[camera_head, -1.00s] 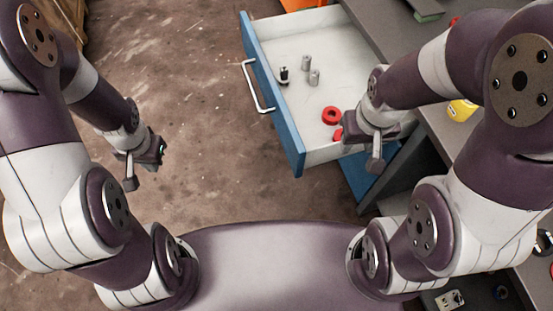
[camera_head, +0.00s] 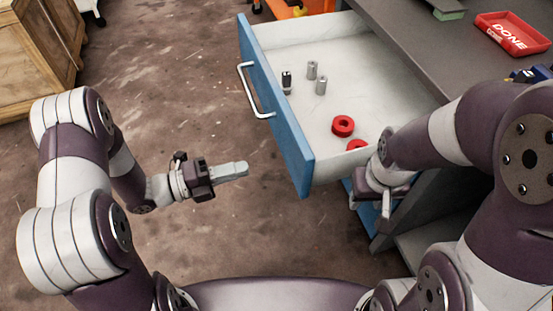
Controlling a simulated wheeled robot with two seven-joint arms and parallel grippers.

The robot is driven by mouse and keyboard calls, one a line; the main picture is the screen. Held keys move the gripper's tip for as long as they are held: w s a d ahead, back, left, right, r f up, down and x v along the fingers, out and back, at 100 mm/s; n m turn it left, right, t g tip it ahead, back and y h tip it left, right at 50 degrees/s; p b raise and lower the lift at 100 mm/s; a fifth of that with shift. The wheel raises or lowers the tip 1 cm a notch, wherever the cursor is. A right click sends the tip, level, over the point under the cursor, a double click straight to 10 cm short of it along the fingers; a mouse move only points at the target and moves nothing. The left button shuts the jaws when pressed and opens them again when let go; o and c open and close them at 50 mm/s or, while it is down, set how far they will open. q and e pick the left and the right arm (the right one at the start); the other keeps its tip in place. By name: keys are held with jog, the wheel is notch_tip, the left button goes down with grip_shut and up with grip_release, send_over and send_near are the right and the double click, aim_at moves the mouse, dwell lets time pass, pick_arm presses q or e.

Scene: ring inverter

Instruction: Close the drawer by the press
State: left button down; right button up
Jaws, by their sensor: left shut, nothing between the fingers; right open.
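The drawer (camera_head: 278,105) stands pulled out from under the grey worktop, with a blue front and a light inside. Its silver handle (camera_head: 252,92) faces left. My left gripper (camera_head: 240,170) is shut and empty, pointing right over the floor, apart from the drawer front and left of its near end. My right gripper (camera_head: 384,208) hangs at the drawer's near right corner, close to the cabinet; its fingertips are small and partly hidden by the arm.
Inside the drawer lie several small metal cylinders (camera_head: 312,70) and two red rings (camera_head: 343,126). A red DONE tray (camera_head: 512,35) is on the worktop (camera_head: 405,45). A wooden crate (camera_head: 35,55) stands at the upper left. The floor left of the drawer is clear.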

aim_at(290, 156)
pick_arm(q)
jog(key=b+x, duration=0.1)
jog(key=x, duration=0.8)
jog(key=shift+d+f, duration=0.1)
jog(key=shift+d, duration=0.05)
jog(key=shift+w, duration=0.1)
